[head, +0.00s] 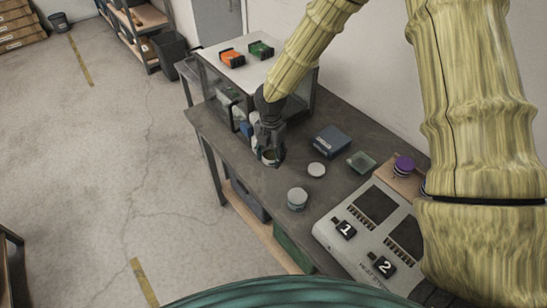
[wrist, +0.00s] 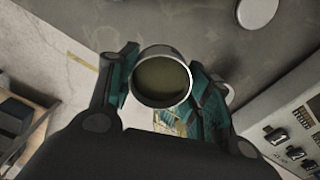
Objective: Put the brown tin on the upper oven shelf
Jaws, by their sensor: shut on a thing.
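My gripper (head: 269,143) is shut on a round tin (head: 269,157), just above or on the dark bench in front of the oven; I cannot tell whether it touches the bench. In the wrist view the tin (wrist: 162,80) shows a pale metal rim and a dull olive-brown top, between the two teal-padded fingers of the gripper (wrist: 163,88). The oven (head: 294,98) is a box with a pale top and see-through sides at the far end of the bench. My arm hides part of it, and its shelves are not clear. Blue and white things show at its near left side.
An orange block (head: 232,57) and a green block (head: 261,49) lie on the oven top. A blue box (head: 331,140), a white disc (head: 316,170), a glass dish (head: 361,162), a grey-lidded jar (head: 297,198) and a hotplate unit (head: 338,212) occupy the nearer bench (head: 240,160).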

